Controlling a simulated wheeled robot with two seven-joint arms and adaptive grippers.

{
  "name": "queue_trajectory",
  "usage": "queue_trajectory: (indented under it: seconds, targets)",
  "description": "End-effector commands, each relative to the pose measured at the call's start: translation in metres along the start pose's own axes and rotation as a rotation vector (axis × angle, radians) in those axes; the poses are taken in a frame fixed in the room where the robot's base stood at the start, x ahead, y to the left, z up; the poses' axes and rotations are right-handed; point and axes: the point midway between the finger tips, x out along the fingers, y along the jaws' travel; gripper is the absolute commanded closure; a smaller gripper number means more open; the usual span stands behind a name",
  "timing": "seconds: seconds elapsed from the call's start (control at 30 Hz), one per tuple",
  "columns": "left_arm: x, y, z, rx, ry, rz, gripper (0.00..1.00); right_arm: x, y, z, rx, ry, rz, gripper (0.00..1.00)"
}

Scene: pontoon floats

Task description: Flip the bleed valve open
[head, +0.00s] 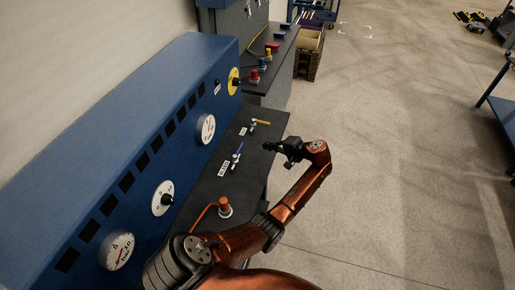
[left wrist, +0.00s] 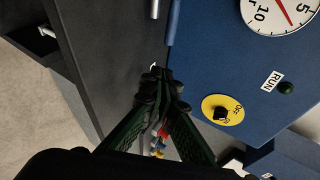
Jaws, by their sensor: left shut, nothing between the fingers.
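Two small valves stand on the dark bench top (head: 207,192): one with a blue lever (head: 237,157) and one with a yellow lever (head: 261,122). My left gripper (head: 267,147) is shut and empty, right of the two valves in the head view, apart from both levers. In the left wrist view its fingertips (left wrist: 162,78) meet in front of the dark bench and blue panel; no lever shows clearly between them. My right gripper is not in view.
A blue panel (head: 110,140) with round gauges, a dial and a yellow OFF switch (head: 234,81) rises along the bench's left side. An orange-capped fitting (head: 224,207) with a hose stands near my left arm. Another bench (head: 262,85) lies beyond.

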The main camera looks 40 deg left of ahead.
Motion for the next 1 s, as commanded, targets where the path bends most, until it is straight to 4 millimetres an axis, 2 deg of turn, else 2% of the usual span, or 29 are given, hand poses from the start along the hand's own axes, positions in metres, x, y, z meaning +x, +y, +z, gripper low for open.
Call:
queue_trajectory:
  seconds: [0.1, 0.2, 0.63, 0.77, 1.0]
  targets:
    - [-0.017, 0.001, -0.006, 0.001, 0.002, 0.0, 1.0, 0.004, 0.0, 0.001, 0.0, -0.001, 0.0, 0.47]
    - [-0.024, 0.001, -0.007, 0.002, 0.001, 0.0, 1.0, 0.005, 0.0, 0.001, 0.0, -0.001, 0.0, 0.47]
    - [-0.026, -0.001, -0.007, 0.001, -0.001, 0.0, 1.0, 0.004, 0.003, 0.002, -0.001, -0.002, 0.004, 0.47]
    - [-0.019, -0.001, -0.005, 0.001, -0.002, 0.0, 1.0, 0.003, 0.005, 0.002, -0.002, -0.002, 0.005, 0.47]
    - [0.015, -0.001, 0.006, 0.001, -0.004, 0.0, 1.0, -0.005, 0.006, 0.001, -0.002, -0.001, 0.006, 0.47]
